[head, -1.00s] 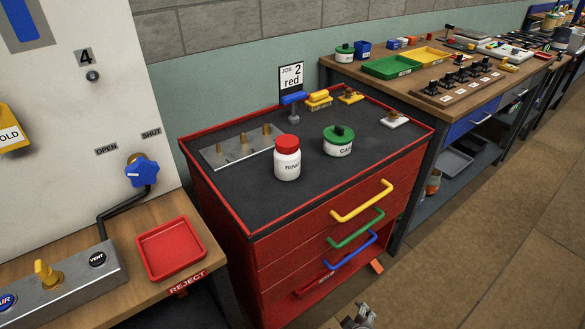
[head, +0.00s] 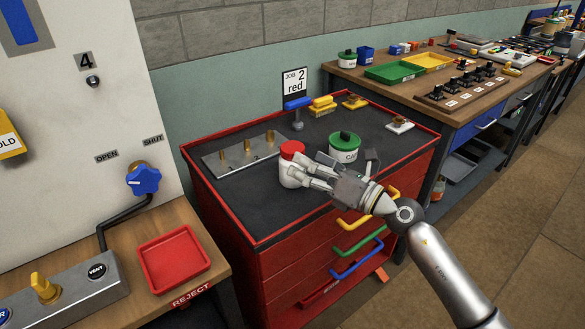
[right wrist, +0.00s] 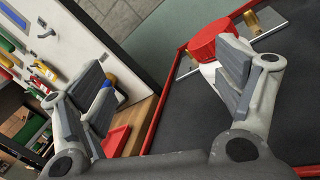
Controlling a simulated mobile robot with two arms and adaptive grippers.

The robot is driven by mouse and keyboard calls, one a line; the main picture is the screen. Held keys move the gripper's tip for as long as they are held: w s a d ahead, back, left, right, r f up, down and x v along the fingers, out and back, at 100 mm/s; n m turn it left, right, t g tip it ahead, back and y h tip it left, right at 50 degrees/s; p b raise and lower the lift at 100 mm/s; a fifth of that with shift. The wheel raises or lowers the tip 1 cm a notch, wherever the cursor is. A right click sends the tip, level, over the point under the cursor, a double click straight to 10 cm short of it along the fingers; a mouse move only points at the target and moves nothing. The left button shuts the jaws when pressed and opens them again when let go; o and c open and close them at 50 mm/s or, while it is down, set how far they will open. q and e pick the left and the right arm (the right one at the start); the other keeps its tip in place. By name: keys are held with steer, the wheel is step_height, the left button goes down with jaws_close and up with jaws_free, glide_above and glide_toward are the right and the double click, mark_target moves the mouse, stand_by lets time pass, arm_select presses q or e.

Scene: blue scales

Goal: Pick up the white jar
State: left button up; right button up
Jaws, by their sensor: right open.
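A white jar with a red lid (head: 289,177) stands upright on the dark top of the red tool cabinet. A shorter white jar with a green lid (head: 344,147) stands behind and to its right, partly hidden by my right gripper. My right gripper (head: 309,172) is open, low over the cabinet top at the right side of the red-lidded jar. In the right wrist view, the red-lidded jar (right wrist: 206,72) shows partly behind one finger of the open gripper (right wrist: 170,72); I cannot tell whether they touch. My left gripper is not in view.
A metal plate with brass pegs (head: 240,153) lies behind the jar. A stand with a blue top (head: 298,104) and yellow parts (head: 323,104) stand at the back. The cabinet has a raised red rim (head: 225,213). A red tray (head: 172,257) is at left.

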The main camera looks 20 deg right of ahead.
steer(key=d+f+n+g+h, duration=0.1)
steer(key=n, duration=0.1)
steer(key=w+d+f+n+g+h, duration=0.1)
steer(key=d+f, duration=0.1)
steer(key=w+d+f+n+g+h, duration=0.1)
steer(key=d+n+g, duration=0.1)
steer(key=shift+w+f+n, duration=0.1)
steer(key=shift+f+n, duration=0.2)
steer(key=shift+f, duration=0.1)
steer(key=shift+w+f, duration=0.2)
steer(key=shift+f, duration=0.05)
steer(key=shift+h, duration=0.3)
steer(key=p+x, duration=0.1)
steer(key=x, duration=0.9)
steer(key=shift+a+f, duration=0.2)
steer(key=shift+s, duration=0.1)
steer(key=shift+c, duration=0.4)
steer(key=c, duration=0.9)
steer(key=shift+c, duration=1.1)
steer(key=shift+r, duration=0.15)
